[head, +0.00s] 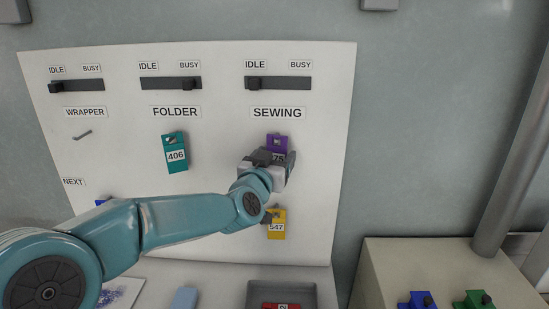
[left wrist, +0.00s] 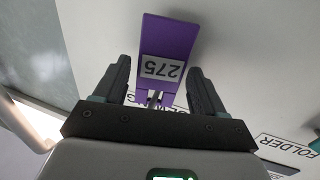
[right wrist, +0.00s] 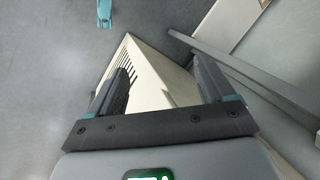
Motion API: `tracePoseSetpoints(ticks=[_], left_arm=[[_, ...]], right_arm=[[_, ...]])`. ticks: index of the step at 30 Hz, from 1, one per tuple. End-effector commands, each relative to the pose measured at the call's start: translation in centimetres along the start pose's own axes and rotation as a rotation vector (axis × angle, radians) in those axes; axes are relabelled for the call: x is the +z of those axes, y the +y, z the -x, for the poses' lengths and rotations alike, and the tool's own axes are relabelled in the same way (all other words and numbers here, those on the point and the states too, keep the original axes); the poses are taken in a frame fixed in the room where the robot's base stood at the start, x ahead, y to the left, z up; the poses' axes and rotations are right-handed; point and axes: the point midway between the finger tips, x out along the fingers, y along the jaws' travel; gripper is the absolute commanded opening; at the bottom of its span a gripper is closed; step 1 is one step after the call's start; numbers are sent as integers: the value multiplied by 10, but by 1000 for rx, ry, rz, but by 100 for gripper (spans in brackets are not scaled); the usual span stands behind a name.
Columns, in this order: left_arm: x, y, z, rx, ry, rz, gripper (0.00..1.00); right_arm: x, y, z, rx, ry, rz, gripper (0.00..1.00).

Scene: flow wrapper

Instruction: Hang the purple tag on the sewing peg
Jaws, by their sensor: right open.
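The purple tag (head: 278,139), numbered 275, is just below the SEWING label (head: 277,113) on the white board. My left gripper (head: 277,159) is in front of its lower part and hides some of it. In the left wrist view the purple tag (left wrist: 168,40) lies between the two fingers, which stand apart with a gap beside it, so the left gripper (left wrist: 158,75) looks open. The sewing peg is mostly hidden by the tag and gripper. My right gripper (right wrist: 158,85) is open and empty, away from the board.
A teal tag (head: 175,155) hangs under FOLDER; the WRAPPER peg (head: 82,135) is bare. A yellow tag (head: 277,228) hangs below my left wrist. A grey tray (head: 253,290) holds a red tag. Blue (head: 417,300) and green (head: 474,299) tags lie on a beige cabinet (head: 400,262).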

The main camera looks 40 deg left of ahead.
Motion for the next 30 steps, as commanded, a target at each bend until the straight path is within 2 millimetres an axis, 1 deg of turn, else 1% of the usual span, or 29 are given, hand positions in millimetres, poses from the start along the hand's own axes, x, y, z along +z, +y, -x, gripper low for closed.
tracePoseSetpoints(ticks=[10,14,17,22,27,30], left_arm=[[0,0,2,0,0,0,82],[1,0,16,0,1,1,82],[1,0,38,1,3,1,82],[1,0,85,1,4,2,82],[-2,0,126,1,4,2,82],[-2,0,144,2,3,1,82]], right_arm=[[0,0,-1,0,0,0,82],[0,2,-6,0,0,0,82],[0,4,-12,0,0,0,82],[0,7,-19,0,0,0,82],[0,7,-18,0,0,0,82],[0,6,-17,0,0,0,82]])
